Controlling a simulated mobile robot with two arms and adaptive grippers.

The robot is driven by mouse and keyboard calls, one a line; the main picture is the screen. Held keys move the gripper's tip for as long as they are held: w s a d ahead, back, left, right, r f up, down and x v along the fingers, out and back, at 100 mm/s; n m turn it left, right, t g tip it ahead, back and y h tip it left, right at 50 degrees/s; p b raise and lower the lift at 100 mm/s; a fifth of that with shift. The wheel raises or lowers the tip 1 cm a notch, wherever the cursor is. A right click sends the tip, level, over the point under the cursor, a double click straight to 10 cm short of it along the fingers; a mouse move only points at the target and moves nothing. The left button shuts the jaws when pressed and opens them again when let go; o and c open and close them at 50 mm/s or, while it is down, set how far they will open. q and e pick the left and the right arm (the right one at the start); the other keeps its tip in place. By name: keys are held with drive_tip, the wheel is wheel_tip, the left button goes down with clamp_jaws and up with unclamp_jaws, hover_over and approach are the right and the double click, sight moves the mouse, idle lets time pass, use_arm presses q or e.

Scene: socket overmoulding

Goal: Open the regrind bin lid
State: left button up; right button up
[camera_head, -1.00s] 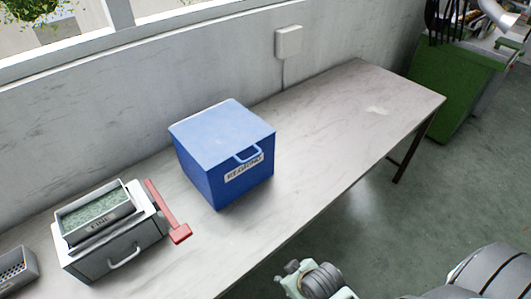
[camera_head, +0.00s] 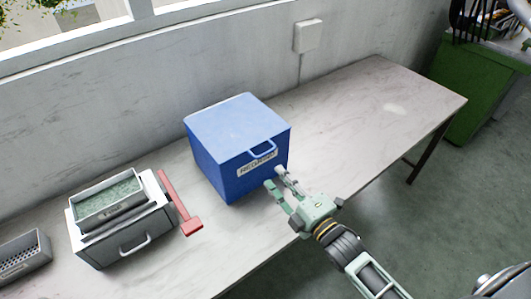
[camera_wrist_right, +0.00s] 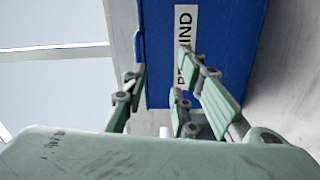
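The blue regrind bin (camera_head: 215,168) stands on the table with its lid (camera_head: 238,126) shut. A blue loop handle (camera_head: 262,151) is at the lid's front edge, above a white label. My right gripper (camera_head: 275,179) is in front of the bin's front face, below and near the handle, with its fingers apart and nothing between them. In the right wrist view the open fingers (camera_wrist_right: 160,88) point at the bin's blue front (camera_wrist_right: 230,50) and its label (camera_wrist_right: 186,45). I cannot tell whether a fingertip touches the bin. My left gripper is not in view.
A grey box with a tray of green granules (camera_head: 110,203) stands left of the bin, with a red lever (camera_head: 180,203) between them. A grey perforated tray (camera_head: 22,258) is at the far left. The table's right part (camera_head: 380,105) is clear. A wall box (camera_head: 307,36) hangs behind.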

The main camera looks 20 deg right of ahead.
sight(266, 154)
drive_tip(key=w+a+r, duration=0.1)
drive_tip(key=w, duration=0.1)
drive_tip(key=w+r+n+p, duration=0.1)
drive_tip(key=w, duration=0.2)
drive_tip(key=w+a+r+n+t+y, duration=0.1)
drive_tip(key=w, duration=0.1)
drive_tip(key=shift+w+a+r, duration=0.15)
drive_tip(key=shift+a+r, duration=0.15)
drive_tip(key=shift+c, duration=0.2)
drive_tip(key=c, duration=0.6)
clamp_jaws()
drive_tip(key=shift+r, duration=0.1)
